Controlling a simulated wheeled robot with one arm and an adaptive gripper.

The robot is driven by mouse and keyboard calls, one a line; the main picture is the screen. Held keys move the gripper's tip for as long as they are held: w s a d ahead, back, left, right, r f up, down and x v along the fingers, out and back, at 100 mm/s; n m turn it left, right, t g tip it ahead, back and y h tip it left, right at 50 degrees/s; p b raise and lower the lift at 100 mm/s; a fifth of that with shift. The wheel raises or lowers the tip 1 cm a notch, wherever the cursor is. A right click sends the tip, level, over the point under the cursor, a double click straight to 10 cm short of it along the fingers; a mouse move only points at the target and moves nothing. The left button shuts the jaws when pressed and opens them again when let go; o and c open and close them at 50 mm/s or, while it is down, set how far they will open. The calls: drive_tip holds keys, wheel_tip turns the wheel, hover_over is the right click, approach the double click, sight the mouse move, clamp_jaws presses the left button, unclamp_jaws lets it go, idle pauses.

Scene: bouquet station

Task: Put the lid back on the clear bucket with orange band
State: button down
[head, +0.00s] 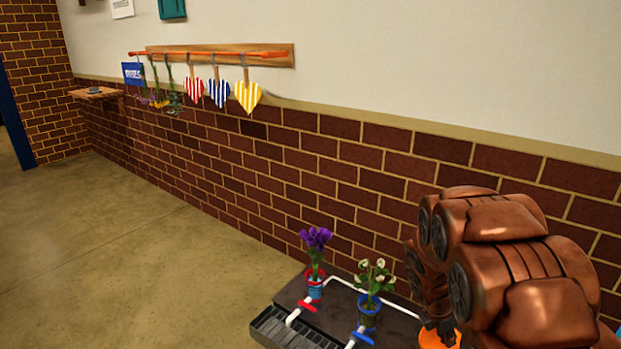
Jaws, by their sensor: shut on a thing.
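My gripper (438,326) is at the lower right, mostly hidden behind my copper-coloured arm. It is shut on an orange piece (438,340) that looks like the lid, at the bottom edge of the picture. The lower part of this piece is cut off, and my arm covers its right side. The clear bucket with orange band cannot be made out; I cannot tell whether it stands under the orange piece.
A dark bench (284,325) holds a red-banded bucket (315,289) with purple flowers and a blue bucket (368,313) with white flowers. White pipes with red and blue handles run beside them. A brick wall stands behind; the floor (130,260) at left is clear.

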drive_tip(key=w+a+r+m+g, duration=0.3)
drive_tip(key=w+a+r+m, duration=0.7)
drive_tip(key=a+r, duration=0.5)
drive_tip(key=shift+w+r+g+y, duration=0.3)
drive_tip(key=shift+w+r+g, duration=0.1)
drive_tip(key=shift+r, duration=0.05)
